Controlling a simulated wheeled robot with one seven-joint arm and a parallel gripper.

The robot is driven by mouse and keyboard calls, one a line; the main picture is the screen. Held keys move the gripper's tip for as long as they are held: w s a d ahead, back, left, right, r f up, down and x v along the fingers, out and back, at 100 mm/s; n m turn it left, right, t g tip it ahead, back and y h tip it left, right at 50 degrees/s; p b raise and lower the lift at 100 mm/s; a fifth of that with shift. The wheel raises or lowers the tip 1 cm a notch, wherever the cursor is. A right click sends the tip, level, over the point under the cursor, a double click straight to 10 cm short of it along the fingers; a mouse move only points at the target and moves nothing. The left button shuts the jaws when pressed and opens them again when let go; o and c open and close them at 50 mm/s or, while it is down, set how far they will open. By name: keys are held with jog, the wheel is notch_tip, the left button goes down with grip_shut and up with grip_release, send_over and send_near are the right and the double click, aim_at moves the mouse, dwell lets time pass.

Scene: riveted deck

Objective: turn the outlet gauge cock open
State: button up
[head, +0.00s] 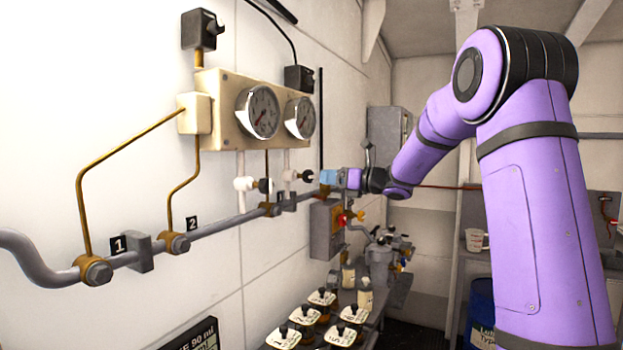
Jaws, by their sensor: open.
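A cream panel (222,88) on the left wall carries two round gauges, a nearer one (258,112) and a farther one (300,117). Below them are two white cocks with dark knobs, a nearer one (243,184) and a farther one (289,175). No readable label shows which cock is the outlet one. My gripper (326,178) has light blue fingers and is open. It is just right of the farther cock's dark knob (307,176). The fingertips are small here, and I cannot tell whether they touch the knob.
A grey pipe (215,232) with brass fittings and number tags runs below the cocks. Thin brass tubes rise to the panel. Lidded jars (322,298) and bottles stand on a low bench.

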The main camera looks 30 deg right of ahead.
aim_at(313, 177)
jog(key=x, duration=0.6)
jog(key=shift+w+a, duration=0.25)
jog(key=shift+c, duration=0.4)
jog(key=c, duration=0.8)
jog(key=shift+c, duration=0.2)
